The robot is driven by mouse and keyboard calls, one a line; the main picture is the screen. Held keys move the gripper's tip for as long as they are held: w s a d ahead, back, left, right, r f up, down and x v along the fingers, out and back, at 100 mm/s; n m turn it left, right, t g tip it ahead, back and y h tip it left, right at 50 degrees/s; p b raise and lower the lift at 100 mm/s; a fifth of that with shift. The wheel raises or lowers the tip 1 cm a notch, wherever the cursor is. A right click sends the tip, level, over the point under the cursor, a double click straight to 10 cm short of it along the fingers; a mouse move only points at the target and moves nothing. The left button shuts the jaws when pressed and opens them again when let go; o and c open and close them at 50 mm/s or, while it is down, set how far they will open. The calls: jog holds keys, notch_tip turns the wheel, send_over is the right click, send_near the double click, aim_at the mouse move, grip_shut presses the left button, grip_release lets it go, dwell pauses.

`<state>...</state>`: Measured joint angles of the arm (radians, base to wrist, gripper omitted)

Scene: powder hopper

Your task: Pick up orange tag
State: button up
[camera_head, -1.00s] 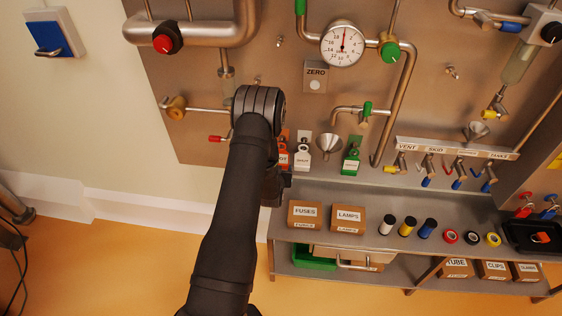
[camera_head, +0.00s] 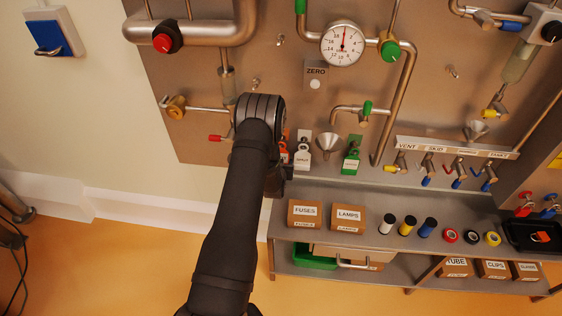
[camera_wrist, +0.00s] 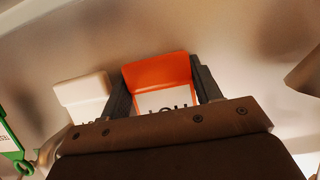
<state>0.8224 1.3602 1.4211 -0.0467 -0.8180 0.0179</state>
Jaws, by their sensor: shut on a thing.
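The orange tag (camera_wrist: 160,70) is in the wrist view, between the two dark fingers of my gripper (camera_wrist: 163,88), which are shut on its sides. The white label on its face shows partly, and its lower part is hidden behind the brown gripper body. In the head view only a sliver of the orange tag (camera_head: 284,157) shows beside my arm. There my gripper (camera_head: 277,180) is mostly hidden behind my wrist, at the panel's lower left.
A white tag (camera_wrist: 83,97) hangs close to the left of the orange one, and it shows in the head view (camera_head: 303,153) too. A green tag (camera_head: 351,160) and a funnel (camera_head: 328,143) are further right. Below is a shelf with the FUSES box (camera_head: 304,213) and LAMPS box (camera_head: 348,217).

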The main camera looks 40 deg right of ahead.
jog(key=shift+r, duration=0.15)
jog(key=shift+r, duration=0.65)
jog(key=s+a+r, duration=0.1)
jog(key=s+a, duration=1.1)
jog(key=shift+s+a, duration=0.35)
jog(key=shift+r, duration=0.1)
jog(key=shift+s, duration=0.1)
jog(key=s+a, duration=0.5)
jog(key=shift+a, duration=0.15)
dwell(1.1)
